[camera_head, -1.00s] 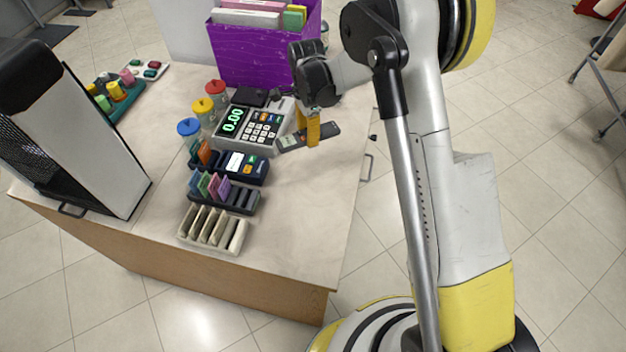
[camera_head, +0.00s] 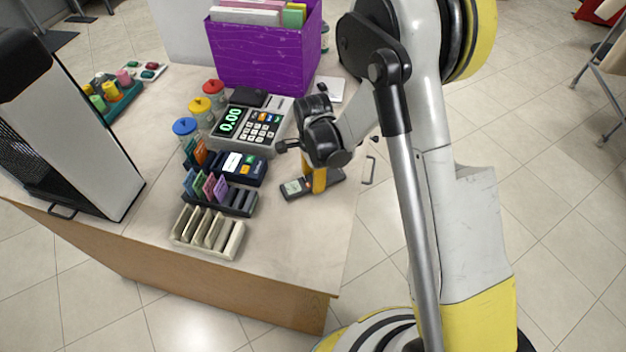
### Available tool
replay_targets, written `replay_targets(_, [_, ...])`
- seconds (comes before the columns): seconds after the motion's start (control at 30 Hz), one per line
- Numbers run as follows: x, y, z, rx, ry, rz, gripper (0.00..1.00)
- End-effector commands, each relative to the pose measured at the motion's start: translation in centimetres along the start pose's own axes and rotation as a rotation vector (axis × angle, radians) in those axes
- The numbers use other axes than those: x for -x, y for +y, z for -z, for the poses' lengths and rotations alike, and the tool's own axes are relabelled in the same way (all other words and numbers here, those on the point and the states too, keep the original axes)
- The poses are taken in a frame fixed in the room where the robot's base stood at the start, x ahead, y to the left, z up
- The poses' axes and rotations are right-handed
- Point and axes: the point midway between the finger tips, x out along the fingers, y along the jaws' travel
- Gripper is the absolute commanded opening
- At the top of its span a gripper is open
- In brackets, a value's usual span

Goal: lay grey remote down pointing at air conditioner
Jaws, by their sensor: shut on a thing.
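The grey remote (camera_head: 296,188) is a dark grey slab with a pale screen at its left end and an orange button. It lies roughly level at or just above the counter top, its screen end to the left; I cannot tell whether it touches. My gripper (camera_head: 318,184) points down with its yellow fingers shut on the remote's middle and hides part of it. I cannot make out an air conditioner for certain; a tall white and black unit with a mesh side (camera_head: 75,135) stands at the left of the counter.
The cash register (camera_head: 250,128), card terminal (camera_head: 238,168), card rack (camera_head: 232,203) and cream slotted tray (camera_head: 207,232) stand left of my gripper. A purple file box (camera_head: 265,55) is behind. The counter (camera_head: 290,240) in front of the remote is clear.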

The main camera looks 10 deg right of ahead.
Motion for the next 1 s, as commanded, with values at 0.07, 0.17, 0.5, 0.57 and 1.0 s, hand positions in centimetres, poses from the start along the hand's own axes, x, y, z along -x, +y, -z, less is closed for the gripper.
replay_targets(0.07, [0.0,0.0,0.0,0.0,0.0,0.0,0.05])
replay_targets(0.17, [-0.3,0.0,0.0,0.0,0.0,0.0,0.05])
replay_targets(0.5, [-0.2,0.0,0.0,0.0,0.0,0.0,0.63])
replay_targets(0.57, [-0.2,0.0,0.0,0.0,0.0,0.0,0.63])
replay_targets(1.0, [7.5,0.0,0.0,0.0,0.0,0.0,0.63])
